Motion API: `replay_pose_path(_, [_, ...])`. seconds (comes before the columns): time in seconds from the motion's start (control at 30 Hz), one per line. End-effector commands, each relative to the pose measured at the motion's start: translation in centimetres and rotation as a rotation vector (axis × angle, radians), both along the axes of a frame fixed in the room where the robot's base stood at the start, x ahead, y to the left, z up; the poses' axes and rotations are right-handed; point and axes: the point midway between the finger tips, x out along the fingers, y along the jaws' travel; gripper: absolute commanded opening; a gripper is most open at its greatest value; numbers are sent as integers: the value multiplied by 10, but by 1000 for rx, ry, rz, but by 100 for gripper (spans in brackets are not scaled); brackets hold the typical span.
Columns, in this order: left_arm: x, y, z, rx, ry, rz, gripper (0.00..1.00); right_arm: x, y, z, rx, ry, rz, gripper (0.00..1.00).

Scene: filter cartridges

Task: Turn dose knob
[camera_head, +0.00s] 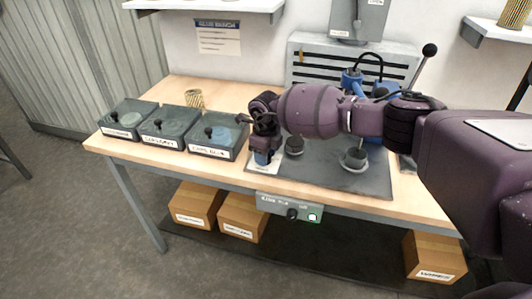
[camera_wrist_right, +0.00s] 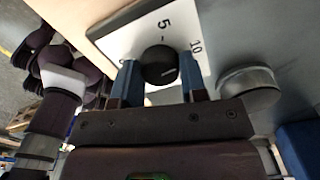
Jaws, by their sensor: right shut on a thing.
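The dose knob (camera_wrist_right: 159,64) is dark and round, with a small light mark on its lower right in the right wrist view. It sits on a white dial plate (camera_wrist_right: 128,40) with the numbers 5 and 10 readable. My right gripper (camera_wrist_right: 160,80) is shut on the knob, a blue finger on each side of it. In the head view my right gripper (camera_head: 262,157) reaches down over the white dial plate (camera_head: 263,168) at the left of the grey mat, and the knob is hidden there. My left gripper does not show.
Three labelled dark bins (camera_head: 172,127) stand to the left on the wooden table (camera_head: 150,158). A metal cup (camera_head: 355,160) and a smaller round fitting (camera_head: 294,146) are on the grey mat (camera_head: 325,178). A panel with a black knob (camera_head: 292,214) hangs on the front edge.

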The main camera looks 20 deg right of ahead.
Motion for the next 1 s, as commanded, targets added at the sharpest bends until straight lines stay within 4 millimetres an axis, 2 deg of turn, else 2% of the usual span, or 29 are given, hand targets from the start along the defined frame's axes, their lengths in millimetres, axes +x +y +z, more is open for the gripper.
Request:
replay_pose_path(0.3, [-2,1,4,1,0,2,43,0,0,1,0,-1,-119,16])
replay_pose_path(0.83, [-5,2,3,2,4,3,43,0,0,0,0,0,-142,16])
replay_pose_path(0.87, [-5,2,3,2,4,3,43,0,0,0,0,0,-142,41])
replay_pose_path(1.0, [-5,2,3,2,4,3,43,0,0,0,0,0,-141,62])
